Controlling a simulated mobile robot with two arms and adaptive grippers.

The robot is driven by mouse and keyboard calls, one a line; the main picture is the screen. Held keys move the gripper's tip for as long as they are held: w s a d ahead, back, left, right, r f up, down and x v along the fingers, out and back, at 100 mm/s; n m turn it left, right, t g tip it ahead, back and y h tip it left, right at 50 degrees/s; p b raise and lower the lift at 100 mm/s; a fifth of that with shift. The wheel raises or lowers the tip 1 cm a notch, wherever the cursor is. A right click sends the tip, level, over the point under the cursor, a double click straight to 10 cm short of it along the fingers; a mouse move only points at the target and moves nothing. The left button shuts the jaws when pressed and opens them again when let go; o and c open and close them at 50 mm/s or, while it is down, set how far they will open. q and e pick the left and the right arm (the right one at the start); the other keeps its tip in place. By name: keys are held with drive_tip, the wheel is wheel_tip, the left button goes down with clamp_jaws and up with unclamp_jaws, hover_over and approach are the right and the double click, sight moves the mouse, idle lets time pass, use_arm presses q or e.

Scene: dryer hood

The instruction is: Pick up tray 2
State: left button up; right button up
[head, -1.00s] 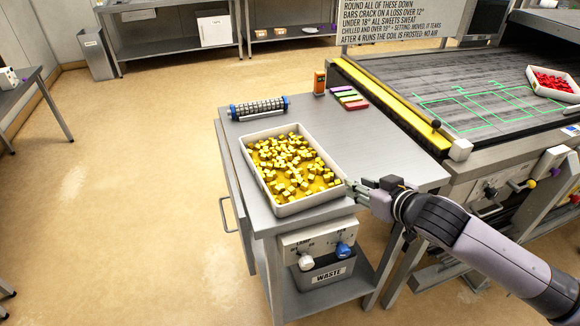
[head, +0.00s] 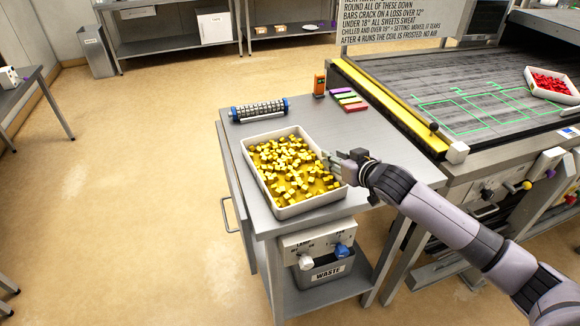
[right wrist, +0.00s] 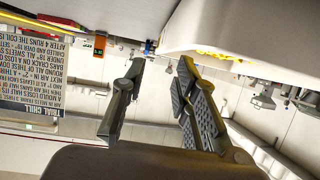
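A white tray (head: 285,213) full of yellow cubes sits on the steel side table. No number is readable on it. A second white tray (head: 556,97) holds red pieces on the dark bed at the right. My right gripper (head: 329,160) is at the right long wall of the yellow-cube tray. In the right wrist view, the two fingers of the gripper (right wrist: 161,64) are apart with nothing between them. The white tray wall (right wrist: 245,30) shows beyond and to the right of the fingertips. Whether a finger touches it I cannot tell. My left gripper is not in view.
On the table (head: 357,133) lie a studded roller (head: 259,110), an orange device (head: 319,84) and several coloured bars (head: 350,99). A yellow-edged machine (head: 390,106) stands to the right. A waste bin (head: 325,272) sits below the table.

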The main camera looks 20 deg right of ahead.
drive_tip(key=shift+p+x, duration=0.8)
drive_tip(key=shift+x, duration=1.6)
drive_tip(key=shift+w+a+f, duration=0.2)
drive_tip(key=shift+w+f, duration=0.15)
drive_tip(key=shift+f, duration=0.05)
clamp_jaws()
drive_tip(key=shift+r, duration=0.15)
